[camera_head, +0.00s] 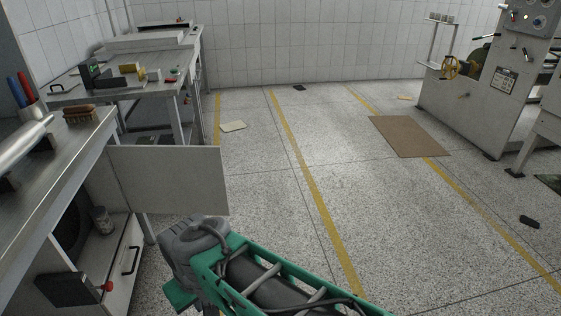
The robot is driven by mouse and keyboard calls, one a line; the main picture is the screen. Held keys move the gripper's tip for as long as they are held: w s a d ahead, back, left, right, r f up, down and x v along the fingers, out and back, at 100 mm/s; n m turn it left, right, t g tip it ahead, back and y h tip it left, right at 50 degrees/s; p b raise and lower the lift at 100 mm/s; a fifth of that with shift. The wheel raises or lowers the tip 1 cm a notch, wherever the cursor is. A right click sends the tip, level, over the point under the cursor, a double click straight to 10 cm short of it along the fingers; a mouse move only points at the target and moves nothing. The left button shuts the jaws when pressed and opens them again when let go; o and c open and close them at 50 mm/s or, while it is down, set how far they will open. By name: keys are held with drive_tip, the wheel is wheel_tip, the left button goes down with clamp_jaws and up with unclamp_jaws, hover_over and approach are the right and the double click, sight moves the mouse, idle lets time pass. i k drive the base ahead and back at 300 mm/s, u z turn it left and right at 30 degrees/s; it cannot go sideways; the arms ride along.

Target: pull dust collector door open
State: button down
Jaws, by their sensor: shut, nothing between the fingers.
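At the left, a low grey cabinet unit (145,228) stands under a metal workbench. A flat beige-grey panel (170,180) stands out to the right from its upper part, like a door swung out; I cannot tell for certain that it is the dust collector door. Below it is a pale front (121,272) with a black bar handle (130,260). The inside shows a dark round shape and a small jar (101,220). My grey and green arm reaches in from the bottom, right of the cabinet. Its fingers are not visible.
The near workbench (75,150) holds a roller, a brush and a cup of tools. A second bench (190,60) stands behind it. A grey machine (480,95) stands at the right. A brown mat (408,136) lies on the floor; the middle floor is mostly clear.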

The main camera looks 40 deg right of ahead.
sight(189, 180)
drive_tip(key=z, duration=0.45)
drive_tip(key=i, duration=0.5)
drive_tip(key=u, duration=0.55)
drive_tip(key=i, duration=0.75)
drive_tip(key=u, duration=0.85)
